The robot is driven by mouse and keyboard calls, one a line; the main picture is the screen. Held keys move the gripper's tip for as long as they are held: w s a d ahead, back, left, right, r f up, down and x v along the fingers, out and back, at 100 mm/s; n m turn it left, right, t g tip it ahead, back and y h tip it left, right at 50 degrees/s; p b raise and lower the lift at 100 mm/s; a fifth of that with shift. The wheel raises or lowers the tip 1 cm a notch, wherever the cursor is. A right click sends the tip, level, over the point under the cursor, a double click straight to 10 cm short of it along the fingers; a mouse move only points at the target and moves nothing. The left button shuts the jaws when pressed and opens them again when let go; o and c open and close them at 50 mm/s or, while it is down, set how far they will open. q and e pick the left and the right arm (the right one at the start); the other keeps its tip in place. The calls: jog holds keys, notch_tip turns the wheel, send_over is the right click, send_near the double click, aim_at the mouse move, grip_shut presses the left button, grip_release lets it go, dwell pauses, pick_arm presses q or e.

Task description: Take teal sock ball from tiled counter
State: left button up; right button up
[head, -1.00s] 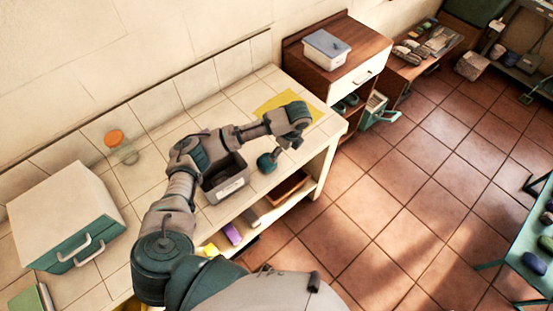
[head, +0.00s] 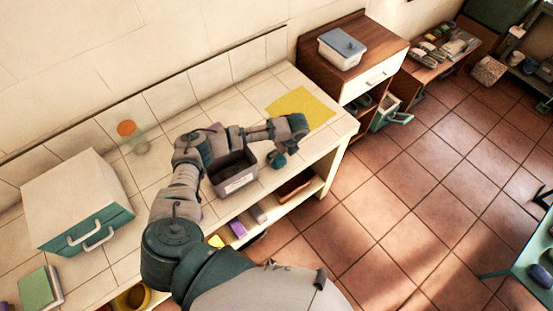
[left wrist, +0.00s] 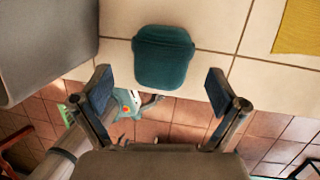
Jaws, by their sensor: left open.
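The teal sock ball (head: 277,159) sits on the tiled counter (head: 163,167) near its front edge, right of a grey bin. In the left wrist view the teal sock ball (left wrist: 163,57) is a rounded dark teal lump just beyond the fingertips. My left gripper (left wrist: 159,91) is open and empty, with its two fingers spread on either side below the ball and apart from it. In the head view my left gripper (head: 291,147) is beside the ball, partly hidden by its own wrist. My right gripper is not in view.
The grey bin (head: 236,183) stands close left of the ball. A yellow cloth (head: 303,107) lies flat behind the gripper. A jar with an orange lid (head: 128,129) and a white and teal drawer box (head: 78,203) stand farther left.

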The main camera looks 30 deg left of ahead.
aim_at(277, 159)
pick_arm(q)
jog(key=x, duration=0.4)
jog(key=shift+w+f, duration=0.1)
jog(key=shift+f, duration=0.2)
jog(key=c, duration=1.2)
